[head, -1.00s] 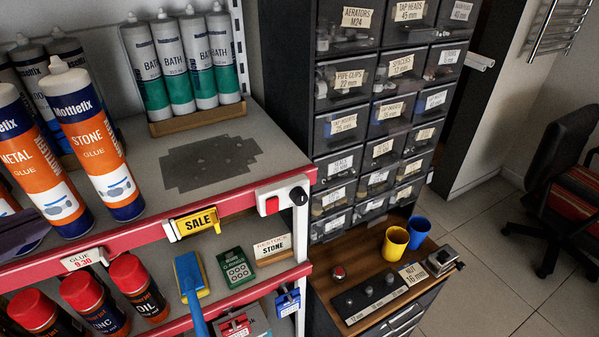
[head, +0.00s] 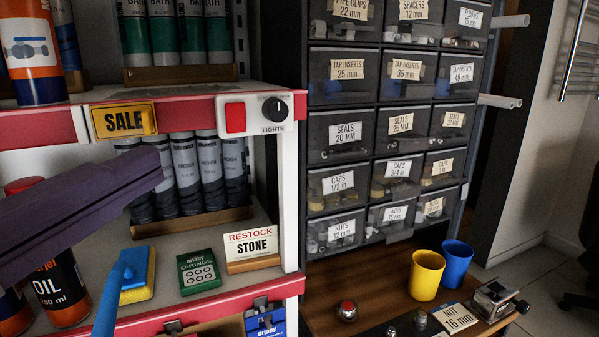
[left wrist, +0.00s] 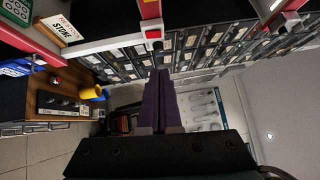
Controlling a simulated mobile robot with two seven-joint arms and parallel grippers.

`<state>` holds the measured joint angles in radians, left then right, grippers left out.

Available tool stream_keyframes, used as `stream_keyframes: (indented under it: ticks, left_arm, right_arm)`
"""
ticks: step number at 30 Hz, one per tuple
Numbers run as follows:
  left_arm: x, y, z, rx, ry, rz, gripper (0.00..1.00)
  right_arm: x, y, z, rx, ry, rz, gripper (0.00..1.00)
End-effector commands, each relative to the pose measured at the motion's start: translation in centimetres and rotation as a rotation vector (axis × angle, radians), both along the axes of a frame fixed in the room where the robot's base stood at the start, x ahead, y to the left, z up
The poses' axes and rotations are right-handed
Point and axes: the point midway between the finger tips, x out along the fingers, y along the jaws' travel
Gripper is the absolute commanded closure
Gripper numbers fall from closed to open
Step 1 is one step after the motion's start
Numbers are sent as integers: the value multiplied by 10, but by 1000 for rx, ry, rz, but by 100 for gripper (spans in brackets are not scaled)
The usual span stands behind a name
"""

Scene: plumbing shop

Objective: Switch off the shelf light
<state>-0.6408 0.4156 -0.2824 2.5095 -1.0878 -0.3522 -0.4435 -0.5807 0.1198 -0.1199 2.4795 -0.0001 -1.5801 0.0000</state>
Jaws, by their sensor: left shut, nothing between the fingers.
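The shelf light switch is a white box (head: 252,115) marked LIGHTS on the right end of the red shelf edge. It carries a red rocker (head: 236,118) on its left and a black knob (head: 275,108) on its right. My left gripper (head: 157,166) has purple fingers, shut and empty, left of the box and a little lower, apart from it. In the left wrist view the shut fingers (left wrist: 160,73) point toward the shelf, and the red rocker (left wrist: 153,34) shows just above their tips. My right gripper is not in view.
A yellow SALE tag (head: 124,120) hangs on the shelf edge left of the switch. Grey tubes (head: 200,170), a RESTOCK STONE card (head: 251,246) and a green O-rings box (head: 198,271) stand on the lower shelf. Drawers (head: 345,134) rise to the right.

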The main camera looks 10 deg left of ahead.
Motion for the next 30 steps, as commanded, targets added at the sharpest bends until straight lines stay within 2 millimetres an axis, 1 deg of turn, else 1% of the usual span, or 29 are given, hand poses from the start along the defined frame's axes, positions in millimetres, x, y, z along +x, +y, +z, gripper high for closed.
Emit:
stream_keyframes:
  ticks: [1, 2, 13, 17, 23, 30]
  left_arm:
    - [-1, -2, -7, 12, -8, -8, 100]
    - [-1, -3, -7, 18, -10, -13, 100]
    - [-1, -4, -5, 24, -16, -20, 100]
    - [1, -5, -5, 21, -20, -18, 100]
    - [17, -8, -4, 18, -27, -20, 100]
    - [44, -13, -2, 23, -23, -19, 100]
  right_arm:
    - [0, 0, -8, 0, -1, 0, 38]
    - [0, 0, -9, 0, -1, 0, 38]
    - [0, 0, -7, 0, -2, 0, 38]
    - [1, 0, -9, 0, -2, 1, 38]
    - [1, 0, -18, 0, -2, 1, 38]
    - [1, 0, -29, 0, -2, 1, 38]
